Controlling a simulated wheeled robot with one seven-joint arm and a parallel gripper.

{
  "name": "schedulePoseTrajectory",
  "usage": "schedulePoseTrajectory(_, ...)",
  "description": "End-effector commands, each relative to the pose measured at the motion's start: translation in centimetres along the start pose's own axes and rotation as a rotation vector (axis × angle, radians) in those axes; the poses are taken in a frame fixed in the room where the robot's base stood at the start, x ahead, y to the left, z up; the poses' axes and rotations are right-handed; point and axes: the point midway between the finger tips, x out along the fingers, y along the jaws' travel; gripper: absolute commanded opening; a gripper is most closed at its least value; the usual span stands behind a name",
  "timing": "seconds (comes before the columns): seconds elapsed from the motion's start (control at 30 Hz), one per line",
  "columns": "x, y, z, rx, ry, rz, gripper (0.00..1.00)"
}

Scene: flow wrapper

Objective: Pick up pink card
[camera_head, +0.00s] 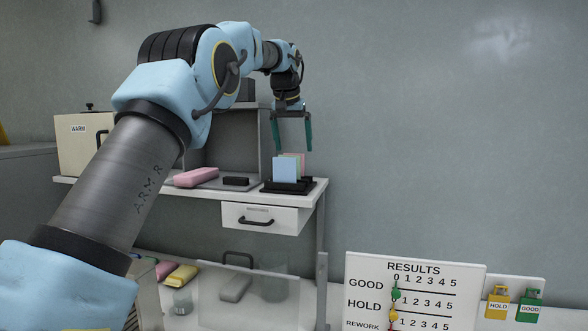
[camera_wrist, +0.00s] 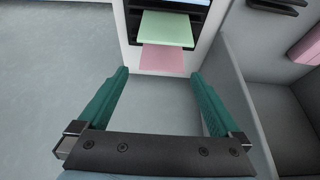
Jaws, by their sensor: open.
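The pink card (camera_head: 302,160) stands upright in a black holder (camera_head: 291,188) on the shelf bench, mostly hidden behind a blue card (camera_head: 285,170) and a green card (camera_head: 292,155). In the wrist view the pink card (camera_wrist: 164,60) shows just beyond the fingertips, next to the green card (camera_wrist: 166,28). My gripper (camera_head: 292,148) points down above the cards with its two green fingers apart. In the wrist view my gripper (camera_wrist: 158,74) is open, with nothing between its fingers. I cannot tell its exact height above the pink card.
A pink block (camera_head: 196,177) and a small black block (camera_head: 236,181) lie left of the holder. A grey upright panel (camera_head: 228,143) stands behind them. A drawer (camera_head: 262,217) is below the bench top. A results board (camera_head: 415,290) stands at lower right.

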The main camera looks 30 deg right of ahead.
Motion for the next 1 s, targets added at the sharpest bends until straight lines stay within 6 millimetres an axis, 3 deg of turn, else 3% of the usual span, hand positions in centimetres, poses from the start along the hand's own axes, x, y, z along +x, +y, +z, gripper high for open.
schedulePoseTrajectory(0.3,4.2,-0.2,0.3,0.000,-0.004,0.000,1.00)
schedulePoseTrajectory(0.63,4.9,-0.2,0.4,0.000,-0.001,0.000,0.99)
schedulePoseTrajectory(1.0,4.9,-0.2,0.4,0.000,-0.001,0.000,0.57)
